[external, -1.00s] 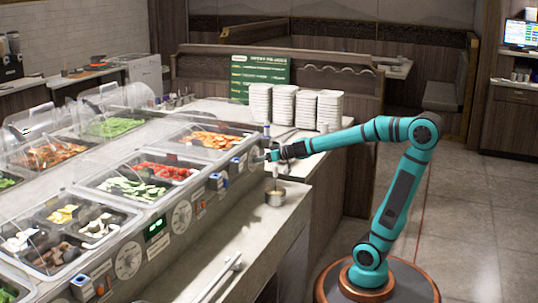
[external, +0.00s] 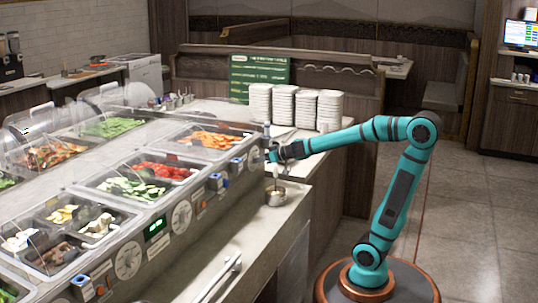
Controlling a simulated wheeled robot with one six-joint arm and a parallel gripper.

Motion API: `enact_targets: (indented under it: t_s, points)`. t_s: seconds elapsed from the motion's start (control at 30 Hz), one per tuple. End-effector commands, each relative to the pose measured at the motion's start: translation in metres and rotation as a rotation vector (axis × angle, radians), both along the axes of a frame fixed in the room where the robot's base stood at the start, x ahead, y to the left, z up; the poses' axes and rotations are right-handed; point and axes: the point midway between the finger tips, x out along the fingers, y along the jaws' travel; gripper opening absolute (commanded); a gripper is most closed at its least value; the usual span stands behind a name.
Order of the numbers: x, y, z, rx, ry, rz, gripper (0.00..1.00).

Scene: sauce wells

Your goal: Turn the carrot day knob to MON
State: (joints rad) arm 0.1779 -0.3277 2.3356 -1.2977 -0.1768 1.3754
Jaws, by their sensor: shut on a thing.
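The carrot pan (external: 213,139) holds orange carrot pieces at the far right end of the food counter. The counter's sloped front panel carries small knobs and dials. The knob's pointer and day marks are too small and covered to read.
A small metal pot (external: 276,196) with a handle standing up sits on the ledge below my gripper. White plate stacks (external: 284,106) and a green sign (external: 259,75) stand behind. A long metal utensil (external: 222,275) lies on the front ledge. Clear covers lean over the pans.

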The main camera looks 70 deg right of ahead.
Motion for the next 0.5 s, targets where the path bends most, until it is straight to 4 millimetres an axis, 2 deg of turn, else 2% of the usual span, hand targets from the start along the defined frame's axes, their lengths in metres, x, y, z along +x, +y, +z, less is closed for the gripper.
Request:
enact_targets:
  t_s: [0.5]
  points:
    - [-0.0003, 0.0001, -0.0001, -0.073, 0.003, -0.001, 0.09]
